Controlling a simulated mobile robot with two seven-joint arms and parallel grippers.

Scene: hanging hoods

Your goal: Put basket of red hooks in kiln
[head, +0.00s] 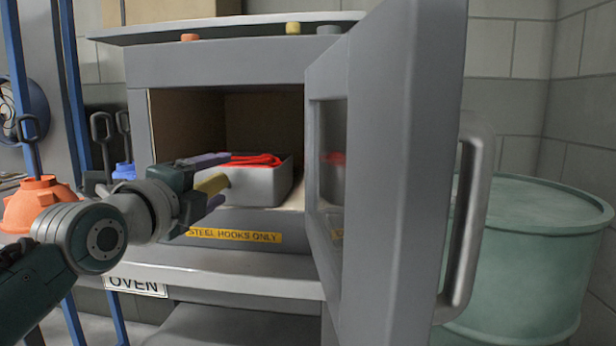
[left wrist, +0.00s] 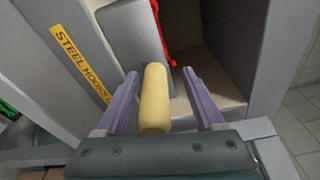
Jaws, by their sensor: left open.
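The grey basket (head: 262,186) with red hooks (head: 254,160) sits inside the open chamber of the grey kiln (head: 215,75), near its front. A yellow handle (head: 211,184) sticks out from the basket toward my left gripper (head: 222,179). In the left wrist view, the basket (left wrist: 130,35) and a strip of red hooks (left wrist: 160,35) show beyond the handle (left wrist: 155,100). The purple fingers of my left gripper (left wrist: 159,74) are open on both sides of the handle, with a gap at each side. My right gripper is not in view.
The kiln door (head: 400,150) stands wide open to the right of the chamber. A green drum (head: 530,240) stands behind it at right. An orange hood (head: 40,200) hangs at left by blue posts (head: 72,90). A yellow "STEEL HOOKS ONLY" label (head: 235,235) is below the opening.

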